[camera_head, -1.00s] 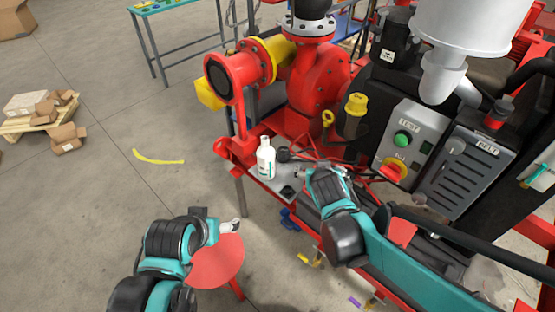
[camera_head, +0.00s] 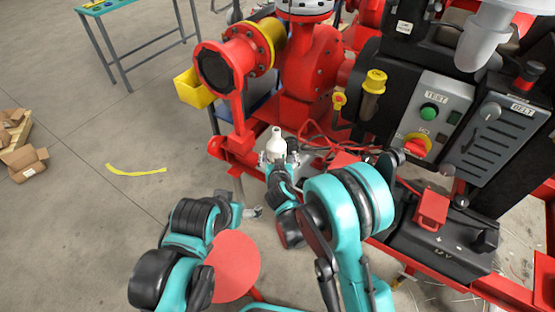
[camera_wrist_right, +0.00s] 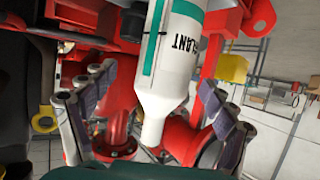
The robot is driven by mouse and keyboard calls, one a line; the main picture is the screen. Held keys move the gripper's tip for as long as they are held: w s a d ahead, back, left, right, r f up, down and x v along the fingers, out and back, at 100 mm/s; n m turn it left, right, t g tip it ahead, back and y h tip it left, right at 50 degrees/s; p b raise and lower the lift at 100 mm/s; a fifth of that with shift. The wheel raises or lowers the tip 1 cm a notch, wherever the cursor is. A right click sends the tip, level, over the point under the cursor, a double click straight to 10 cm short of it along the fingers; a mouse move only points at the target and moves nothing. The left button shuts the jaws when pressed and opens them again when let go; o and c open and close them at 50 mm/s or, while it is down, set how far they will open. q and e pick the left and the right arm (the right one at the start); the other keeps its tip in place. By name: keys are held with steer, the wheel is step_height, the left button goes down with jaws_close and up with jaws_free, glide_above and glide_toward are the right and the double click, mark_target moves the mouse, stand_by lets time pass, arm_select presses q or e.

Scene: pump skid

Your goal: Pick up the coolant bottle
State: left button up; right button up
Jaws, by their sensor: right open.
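The white coolant bottle (camera_head: 276,143) stands upright at the left end of the red skid. Its lower part is hidden by my right gripper (camera_head: 277,160). In the right wrist view the bottle (camera_wrist_right: 178,70) appears upside down, with a teal stripe and dark lettering. There the open fingers of my right gripper (camera_wrist_right: 156,85) lie on either side of it, with gaps showing on both sides. My left gripper (camera_head: 252,211) hangs lower left, away from the bottle, above the round red stool; its jaws are too small to judge.
A red pump (camera_head: 310,70) rises behind the bottle. A yellow-capped filler (camera_head: 373,82) and control box (camera_head: 432,115) are to the right. Red hoses (camera_head: 320,145) run beside the bottle. A round red stool (camera_head: 235,262) stands in front. The floor at left is mostly clear.

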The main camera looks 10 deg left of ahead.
steer(key=x, duration=0.1)
steer(key=b+x, duration=0.1)
steer(key=x, duration=0.2)
steer(key=shift+s+a+f+b, duration=0.1)
steer(key=shift+a+f+b, duration=0.1)
steer(key=shift+a+b, duration=0.1)
steer(key=shift+w, duration=0.25)
steer(key=c, duration=1.4)
steer(key=shift+r, duration=0.1)
steer(key=shift+c, duration=0.2)
